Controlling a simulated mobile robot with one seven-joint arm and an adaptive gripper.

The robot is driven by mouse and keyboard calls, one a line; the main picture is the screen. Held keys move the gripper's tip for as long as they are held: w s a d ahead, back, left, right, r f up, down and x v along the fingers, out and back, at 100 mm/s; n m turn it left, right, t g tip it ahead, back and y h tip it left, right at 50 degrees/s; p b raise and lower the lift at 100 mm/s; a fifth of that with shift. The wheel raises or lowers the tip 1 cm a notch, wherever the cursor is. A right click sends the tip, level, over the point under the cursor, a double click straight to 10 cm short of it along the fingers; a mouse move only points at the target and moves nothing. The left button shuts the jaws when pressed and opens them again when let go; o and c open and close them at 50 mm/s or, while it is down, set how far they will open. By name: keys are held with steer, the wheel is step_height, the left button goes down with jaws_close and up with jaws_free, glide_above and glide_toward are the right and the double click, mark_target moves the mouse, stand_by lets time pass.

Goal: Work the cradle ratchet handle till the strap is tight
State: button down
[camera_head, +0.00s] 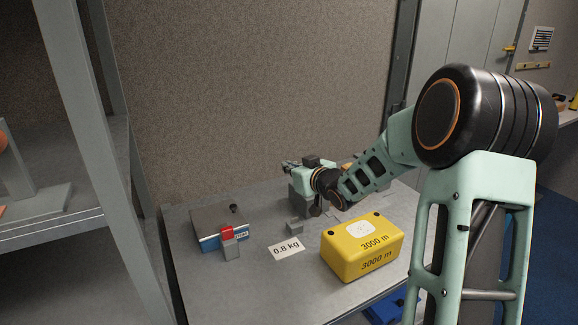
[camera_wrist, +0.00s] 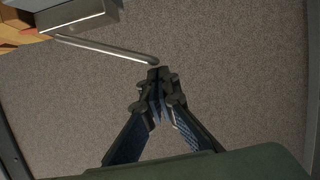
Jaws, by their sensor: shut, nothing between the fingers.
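In the wrist view a thin grey rod (camera_wrist: 105,49), which looks like the ratchet handle, slants from the upper left to the middle. Behind its left end are a grey metal block (camera_wrist: 75,14) and an orange piece (camera_wrist: 18,36), perhaps the strap. My gripper (camera_wrist: 157,74) is shut and empty, its tips at or just below the rod's free end; I cannot tell whether they touch. In the head view my gripper (camera_head: 287,165) is above the back of the table, over a grey block (camera_head: 312,203) that looks like the cradle. My arm hides much of it; strap tightness cannot be told.
A wall is close behind; a shelf frame (camera_head: 85,120) stands left.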

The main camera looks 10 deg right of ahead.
steer(key=shift+f, duration=0.1)
steer(key=f+b, duration=0.1)
steer(key=b, duration=0.1)
steer(key=a+f+n+b, duration=0.1)
steer(key=b, duration=0.2)
steer(key=shift+s+a+f+h+b, duration=0.2)
steer(key=shift+f+h+b, duration=0.1)
steer(key=shift+b, duration=0.05)
